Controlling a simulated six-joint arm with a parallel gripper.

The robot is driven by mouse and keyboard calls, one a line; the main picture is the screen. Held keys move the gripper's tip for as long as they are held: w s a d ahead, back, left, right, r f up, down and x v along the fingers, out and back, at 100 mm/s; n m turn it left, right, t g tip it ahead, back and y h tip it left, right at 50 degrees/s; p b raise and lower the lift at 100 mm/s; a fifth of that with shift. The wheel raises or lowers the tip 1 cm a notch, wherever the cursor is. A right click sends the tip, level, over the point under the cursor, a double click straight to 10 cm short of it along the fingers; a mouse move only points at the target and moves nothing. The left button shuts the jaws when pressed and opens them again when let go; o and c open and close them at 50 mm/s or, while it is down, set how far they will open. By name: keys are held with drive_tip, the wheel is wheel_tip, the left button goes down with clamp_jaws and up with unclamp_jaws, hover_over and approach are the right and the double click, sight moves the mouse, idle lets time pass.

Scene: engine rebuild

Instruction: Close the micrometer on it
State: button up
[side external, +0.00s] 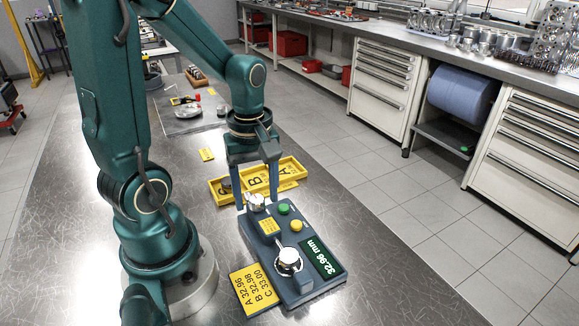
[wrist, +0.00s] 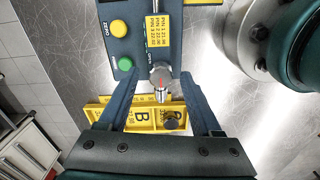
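The micrometer (side external: 270,262) is a blue-grey block on the bench with a green display (side external: 321,256) reading 32.96 mm. A pale round metal piece (side external: 289,257) sits in its frame at the near end. At the far end is the silver knob (side external: 257,201), which also shows in the wrist view with a red mark (wrist: 161,78). My gripper (side external: 257,196) points down over this knob, with its fingers apart on either side. In the wrist view my gripper (wrist: 160,84) shows gaps between the knob and both fingers. The frame end is out of the wrist view.
Beyond the knob lies a yellow tray (side external: 291,166) with lettered compartments and a dark round piece (side external: 226,184) in one. The block carries a green button (side external: 283,209) and a yellow button (side external: 296,225). A yellow size card (side external: 252,288) lies beside it.

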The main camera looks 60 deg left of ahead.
sight(257, 198)
drive_tip(key=shift+r, duration=2.6)
drive_tip(key=d+r+m+t, duration=0.2)
drive_tip(key=d+m, duration=0.2)
drive_tip(key=m, duration=0.4)
drive_tip(key=s+d+r+m+t, duration=0.1)
drive_tip(key=d+r+m+t, duration=0.1)
drive_tip(key=m, duration=0.6)
drive_tip(key=shift+s+d+r+t, duration=0.3)
drive_tip(key=shift+d+t, duration=0.5)
drive_tip(key=shift+d, duration=0.45)
